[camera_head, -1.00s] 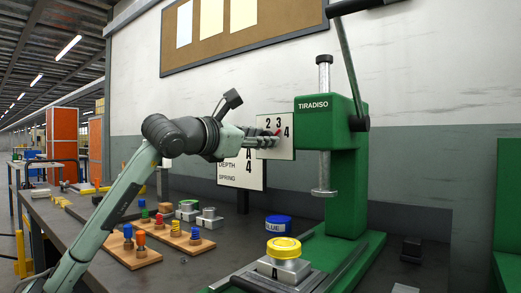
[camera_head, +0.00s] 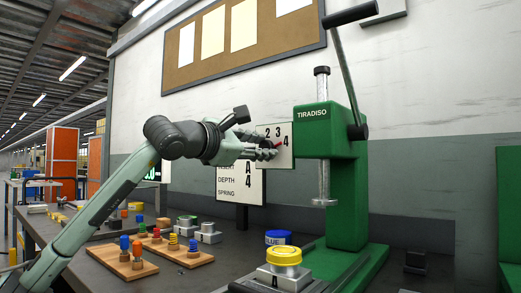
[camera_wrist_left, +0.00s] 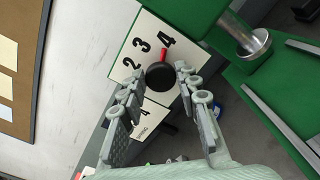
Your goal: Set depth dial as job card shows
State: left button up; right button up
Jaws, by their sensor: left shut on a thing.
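The depth dial plate (camera_head: 268,131) is a white panel on the side of the green TIRADISO press (camera_head: 345,195), with black numbers 2, 3 and 4. My left gripper (camera_head: 270,150) is at its front. In the left wrist view, its fingers (camera_wrist_left: 160,78) are on either side of the round black dial knob (camera_wrist_left: 159,77) and hold it. The red pointer (camera_wrist_left: 163,54) of the knob points at about the 4. The job card (camera_head: 240,202) stands behind, partly hidden by my gripper; it shows A and, beside DEPTH, 4. My right gripper is out of view.
A yellow-capped metal block (camera_head: 285,256) sits at the press's foot, with a blue tin (camera_head: 278,238) behind it. Wooden boards (camera_head: 122,263) with coloured pegs lie on the dark bench at left. The press lever (camera_head: 340,70) rises above.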

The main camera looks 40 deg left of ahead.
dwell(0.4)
pick_arm(q)
jog(key=o, duration=1.1)
jog(key=shift+o, duration=0.2)
jog(key=shift+s, duration=0.1)
jog(key=s+d, duration=0.1)
jog(key=s, duration=1)
jog(key=shift+s+d, duration=0.2)
jog(key=shift+s, duration=0.2)
